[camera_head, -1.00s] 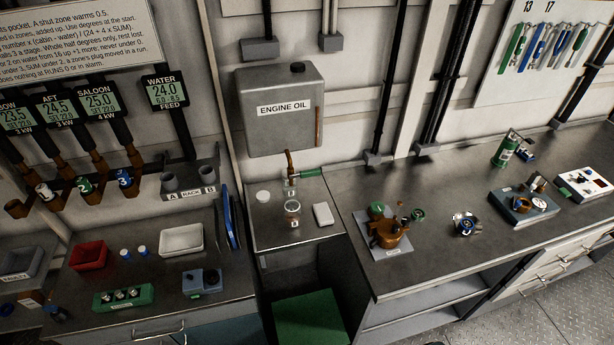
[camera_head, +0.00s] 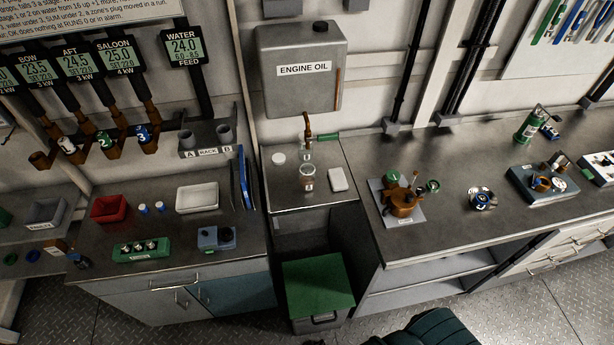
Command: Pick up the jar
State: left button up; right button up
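A small clear glass jar (camera_head: 307,178) with a pale label stands upright on the small grey counter section below the engine oil tank (camera_head: 301,70). It is just in front of the brown-handled tap (camera_head: 308,128) under the tank. A round white lid-like disc (camera_head: 279,159) lies to its left, and a white pad (camera_head: 338,180) lies to its right. Whether the jar holds anything is too small to tell. Neither of my grippers shows in the head view.
A left bench holds a red bin (camera_head: 109,209), a white tray (camera_head: 197,199) and a blue-grey device (camera_head: 216,239). The right bench (camera_head: 450,232) carries a brown pump-like part (camera_head: 403,205). A green-lidded box (camera_head: 318,286) stands below the jar's counter. A dark green padded thing (camera_head: 430,331) shows at the bottom edge.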

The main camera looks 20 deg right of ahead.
aim_at(307, 173)
jog(key=z, duration=2.2)
jog(key=k+u, duration=0.1)
jog(key=u, duration=0.3)
jog(key=k+u, duration=0.1)
jog(key=u, duration=0.35)
jog(key=k+u, duration=0.1)
jog(key=u, duration=0.3)
jog(key=j+z, duration=0.4)
jog(key=k+l, duration=0.05)
jog(key=l, duration=0.1)
